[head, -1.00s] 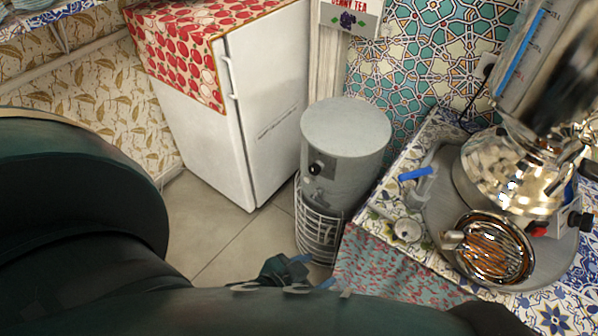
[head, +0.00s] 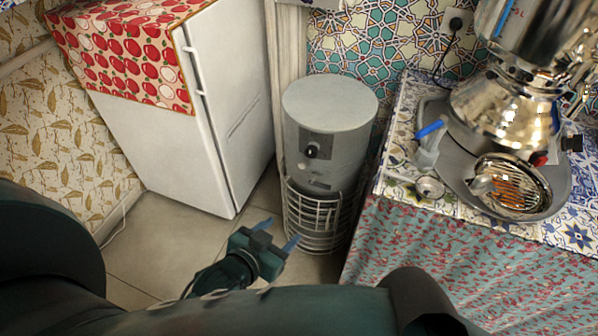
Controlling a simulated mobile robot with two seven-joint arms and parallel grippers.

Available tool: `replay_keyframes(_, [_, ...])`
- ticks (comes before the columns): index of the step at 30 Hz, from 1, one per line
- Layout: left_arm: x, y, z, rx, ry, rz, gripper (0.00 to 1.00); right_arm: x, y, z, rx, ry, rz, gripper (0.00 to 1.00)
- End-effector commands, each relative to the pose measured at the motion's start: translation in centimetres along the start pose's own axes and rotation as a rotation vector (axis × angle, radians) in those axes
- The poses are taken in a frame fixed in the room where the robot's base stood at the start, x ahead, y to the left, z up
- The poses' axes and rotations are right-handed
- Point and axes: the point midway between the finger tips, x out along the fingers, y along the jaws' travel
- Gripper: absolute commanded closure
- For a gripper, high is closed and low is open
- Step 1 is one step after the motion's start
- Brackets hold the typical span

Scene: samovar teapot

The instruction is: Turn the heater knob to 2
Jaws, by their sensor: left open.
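The heater (head: 330,130) is a grey cylinder with a round flat top and a wire cage around its lower part. It stands on the floor between the white fridge and the tiled counter. Its black knob (head: 312,150) sits on a dark square plate on the front; the setting marks are too small to read. My left gripper (head: 276,234) is open and empty, with blue fingertips pointing up. In the picture it is below and left of the knob, in front of the cage, apart from the knob. My right gripper is not in view.
The white fridge (head: 185,140) with a red patterned cloth (head: 125,50) stands left of the heater. On the right, a counter with a patterned cloth front (head: 450,260) holds a shiny samovar (head: 505,110) on a grey tray (head: 545,205). Floor shows between fridge and heater.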

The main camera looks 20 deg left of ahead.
Motion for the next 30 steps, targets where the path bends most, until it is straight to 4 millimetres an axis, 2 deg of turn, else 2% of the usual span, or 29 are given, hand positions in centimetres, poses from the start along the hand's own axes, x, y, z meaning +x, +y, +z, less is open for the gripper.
replay_keyframes(1, [2.9, -0.8, 1.7, 0.010, 0.053, -0.021, 0.45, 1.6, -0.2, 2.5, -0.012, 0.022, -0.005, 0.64])
replay_keyframes(6, [8.1, -3.4, 1.2, 0.043, 0.216, -0.079, 0.45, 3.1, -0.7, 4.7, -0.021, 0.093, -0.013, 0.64])
replay_keyframes(9, [10.4, -4.7, 0.7, 0.061, 0.301, -0.109, 0.45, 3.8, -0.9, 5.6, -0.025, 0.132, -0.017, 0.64])
replay_keyframes(13, [12.2, -5.8, -0.3, 0.077, 0.385, -0.136, 0.45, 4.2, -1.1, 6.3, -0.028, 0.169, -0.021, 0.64])
replay_keyframes(23, [13.9, -6.7, -2.0, 0.087, 0.443, -0.154, 0.45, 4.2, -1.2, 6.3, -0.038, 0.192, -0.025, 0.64])
replay_keyframes(30, [18.0, -7.3, -3.9, 0.088, 0.442, -0.154, 0.45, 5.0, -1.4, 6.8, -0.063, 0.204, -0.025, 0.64])
